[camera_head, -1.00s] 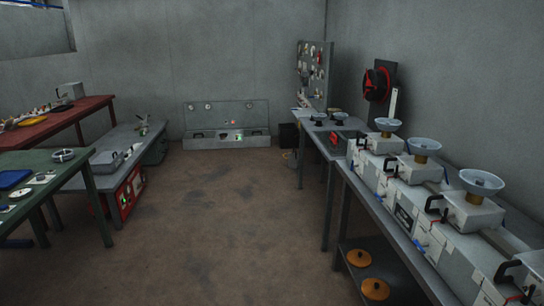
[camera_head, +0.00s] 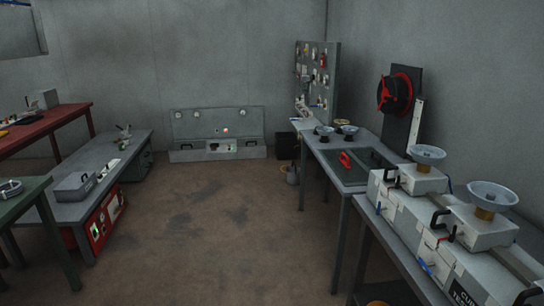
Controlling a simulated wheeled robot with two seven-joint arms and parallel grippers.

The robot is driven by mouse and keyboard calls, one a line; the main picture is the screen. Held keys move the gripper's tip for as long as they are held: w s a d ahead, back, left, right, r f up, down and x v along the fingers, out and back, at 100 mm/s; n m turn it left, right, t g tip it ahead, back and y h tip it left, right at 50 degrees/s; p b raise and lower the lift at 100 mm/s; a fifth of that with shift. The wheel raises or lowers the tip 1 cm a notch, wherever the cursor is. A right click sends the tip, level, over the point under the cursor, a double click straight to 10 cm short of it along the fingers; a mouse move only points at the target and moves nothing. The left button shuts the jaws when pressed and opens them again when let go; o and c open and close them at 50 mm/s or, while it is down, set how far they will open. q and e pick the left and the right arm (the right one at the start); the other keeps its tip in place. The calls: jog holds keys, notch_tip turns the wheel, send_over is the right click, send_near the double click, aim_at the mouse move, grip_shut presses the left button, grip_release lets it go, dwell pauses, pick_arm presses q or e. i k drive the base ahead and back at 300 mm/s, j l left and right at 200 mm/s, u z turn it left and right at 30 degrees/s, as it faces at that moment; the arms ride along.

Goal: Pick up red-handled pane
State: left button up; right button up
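A red handle (camera_head: 346,160) shows on the grey table along the right wall. It sits on a flat dark pane (camera_head: 338,172) that lies on the tabletop. The edges of the pane are hard to make out at this distance. Neither of my grippers is in view.
A grey table (camera_head: 337,148) holds the pane, with several small bowls at its far end. A bench with white machines (camera_head: 420,215) stands nearer on the right. Grey (camera_head: 128,147), red and green tables stand on the left. The brown floor (camera_head: 220,230) between is clear.

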aim_at(349, 171)
jog(key=i+j+z, duration=0.15)
jog(key=i, duration=0.55)
jog(key=i+j+z, duration=0.2)
jog(key=i, duration=0.5)
jog(key=i+j+z, duration=0.2)
jog(key=i+z, duration=0.25)
jog(key=i+j+z, duration=1.1)
jog(key=j+z, duration=0.25)
